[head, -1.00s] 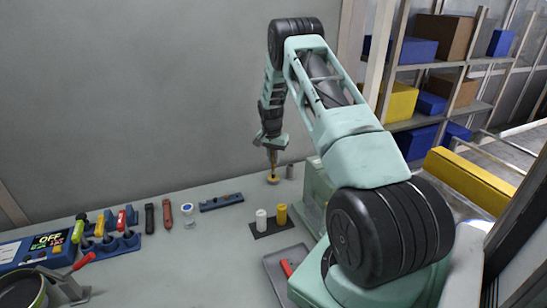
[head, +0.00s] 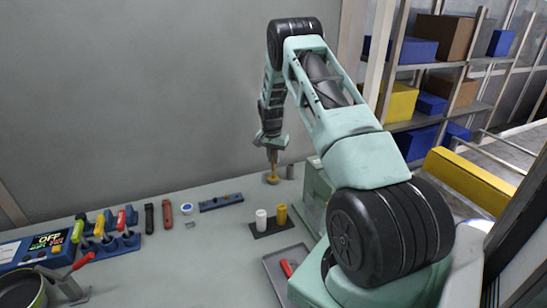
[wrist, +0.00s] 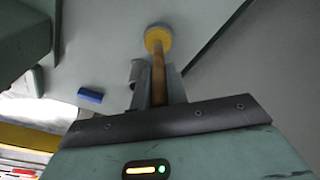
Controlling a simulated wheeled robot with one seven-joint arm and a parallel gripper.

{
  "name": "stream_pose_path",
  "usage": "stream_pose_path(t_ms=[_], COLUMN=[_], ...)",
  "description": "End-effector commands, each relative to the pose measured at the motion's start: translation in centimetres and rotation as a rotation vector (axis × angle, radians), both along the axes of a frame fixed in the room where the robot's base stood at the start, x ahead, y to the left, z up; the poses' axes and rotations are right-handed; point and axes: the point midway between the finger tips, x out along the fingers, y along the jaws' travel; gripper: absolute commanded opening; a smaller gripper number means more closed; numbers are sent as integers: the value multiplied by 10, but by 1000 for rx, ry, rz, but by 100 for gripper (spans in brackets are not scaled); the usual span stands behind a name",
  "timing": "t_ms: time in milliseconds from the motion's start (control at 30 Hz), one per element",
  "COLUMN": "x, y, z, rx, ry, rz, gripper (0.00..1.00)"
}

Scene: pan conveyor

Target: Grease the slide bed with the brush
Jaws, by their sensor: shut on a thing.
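My gripper (head: 272,152) is shut on the brush, which hangs head down near the back wall. The brush has a wooden handle (wrist: 158,75) and a round yellow head (head: 272,180). The head also shows beyond the fingers in the wrist view (wrist: 158,39). In the head view it is at the grey bench top, close to a small grey cylinder (head: 290,172). I cannot tell whether it touches the surface. I cannot clearly pick out the slide bed; a pale green machine (head: 316,190) beside my arm is partly hidden by it.
A white bottle (head: 261,220) and a yellow one (head: 281,214) stand on a dark mat. A blue rack (head: 221,202) lies further left. A grey tray (head: 274,263) holds a red item.

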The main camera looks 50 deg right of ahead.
Motion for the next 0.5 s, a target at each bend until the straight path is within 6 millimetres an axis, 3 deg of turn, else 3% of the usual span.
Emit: stream_pose_path(t_ms=[167, 500], x=[-1, 0], y=[1, 0], z=[3, 30], rx=[2, 1], ry=[3, 1], rz=[0, -1], gripper=[0, 0])
